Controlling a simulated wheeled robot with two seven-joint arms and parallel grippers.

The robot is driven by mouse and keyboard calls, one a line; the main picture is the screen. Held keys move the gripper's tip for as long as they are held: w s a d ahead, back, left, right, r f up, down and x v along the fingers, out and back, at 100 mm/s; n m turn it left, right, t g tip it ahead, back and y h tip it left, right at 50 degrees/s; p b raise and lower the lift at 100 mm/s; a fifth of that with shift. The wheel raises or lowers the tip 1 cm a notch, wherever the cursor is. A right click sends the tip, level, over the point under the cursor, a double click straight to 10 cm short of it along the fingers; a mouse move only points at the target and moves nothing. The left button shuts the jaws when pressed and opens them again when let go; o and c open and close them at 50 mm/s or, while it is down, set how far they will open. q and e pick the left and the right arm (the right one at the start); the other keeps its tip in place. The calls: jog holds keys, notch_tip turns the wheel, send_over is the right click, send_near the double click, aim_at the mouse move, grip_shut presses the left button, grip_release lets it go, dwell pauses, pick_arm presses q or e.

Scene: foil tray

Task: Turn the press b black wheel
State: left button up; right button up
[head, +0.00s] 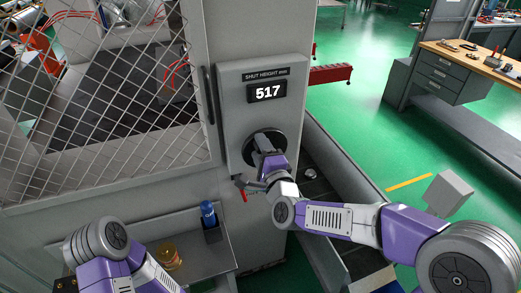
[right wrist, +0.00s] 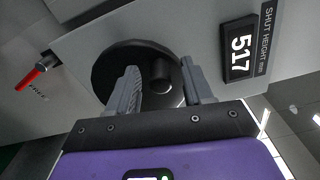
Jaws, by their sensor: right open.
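The black wheel (head: 251,150) is a round dark disc on the grey panel of the press, below the display reading 517. In the right wrist view the wheel (right wrist: 108,68) fills the space ahead of the fingers. My right gripper (right wrist: 160,67) is open, with its fingers on either side of a dark round knob (right wrist: 162,88) on the wheel. I cannot tell whether either finger touches it. In the head view my right gripper (head: 264,145) covers much of the wheel. Only part of my left arm shows at the bottom left; its gripper is not in view.
A red-tipped lever (right wrist: 30,77) sticks out near the wheel. A grey shelf (head: 215,258) below holds a blue bottle (head: 208,213) and an amber container (head: 167,256). A mesh guard (head: 100,130) stands left. Green floor is open at the right, before a workbench (head: 445,75).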

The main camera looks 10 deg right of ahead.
jog(key=shift+s, duration=0.1)
jog(key=v, duration=0.7)
jog(key=shift+s, duration=0.2)
notch_tip(320, 180, down, 31)
jog(key=s+d+n+g, duration=0.1)
jog(key=s+n+g, duration=0.2)
jog(key=n+g, duration=0.55)
jog(key=s+f+n+g, duration=0.6)
jog(key=s+f+g, duration=0.2)
jog(key=s+f, duration=0.9)
jog(key=shift+d+g, duration=0.35)
jog(key=shift+d, duration=0.05)
jog(key=shift+f, duration=0.15)
